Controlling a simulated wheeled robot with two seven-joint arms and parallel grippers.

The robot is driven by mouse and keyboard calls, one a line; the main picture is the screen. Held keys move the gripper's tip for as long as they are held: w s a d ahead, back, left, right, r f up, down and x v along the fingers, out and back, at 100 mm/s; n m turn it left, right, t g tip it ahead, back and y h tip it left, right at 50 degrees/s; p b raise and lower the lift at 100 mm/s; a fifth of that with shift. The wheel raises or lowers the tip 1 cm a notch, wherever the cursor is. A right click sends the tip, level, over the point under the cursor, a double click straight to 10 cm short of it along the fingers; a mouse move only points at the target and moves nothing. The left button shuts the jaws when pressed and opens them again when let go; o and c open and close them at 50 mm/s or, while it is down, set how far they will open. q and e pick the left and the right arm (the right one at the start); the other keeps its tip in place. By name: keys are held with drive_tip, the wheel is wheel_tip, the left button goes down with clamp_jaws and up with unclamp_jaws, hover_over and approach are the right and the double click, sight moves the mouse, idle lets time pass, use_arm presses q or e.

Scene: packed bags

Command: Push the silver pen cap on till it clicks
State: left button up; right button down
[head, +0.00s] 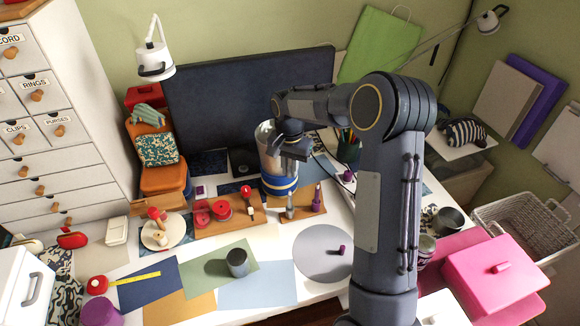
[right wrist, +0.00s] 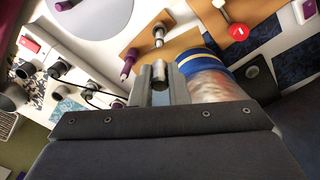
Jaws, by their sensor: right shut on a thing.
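My right gripper (head: 292,155) is above the wooden pen stand (head: 303,212), in front of the striped tin. In the right wrist view its fingers (right wrist: 160,88) are shut on a small silver cylinder, the silver pen cap (right wrist: 160,73). A silver pen (head: 290,203) stands upright in the stand, below the gripper; it also shows in the right wrist view (right wrist: 158,36). The cap and the pen look apart. A purple pen (head: 317,199) stands in the same stand. My left gripper is not in view.
The tin with blue bands (head: 279,186) stands close behind the gripper. A wooden rack with red items (head: 222,211) is left of the stand. A round grey mat (head: 322,262) with a purple cap (head: 342,249) lies in front. A dark monitor (head: 230,95) stands behind.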

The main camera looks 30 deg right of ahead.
drive_tip(key=shift+f+b, duration=1.65)
drive_tip(key=shift+f, duration=0.85)
drive_tip(key=shift+f+b, duration=1.05)
drive_tip(key=shift+f, duration=0.55)
drive_tip(key=c, duration=1.3)
unclamp_jaws()
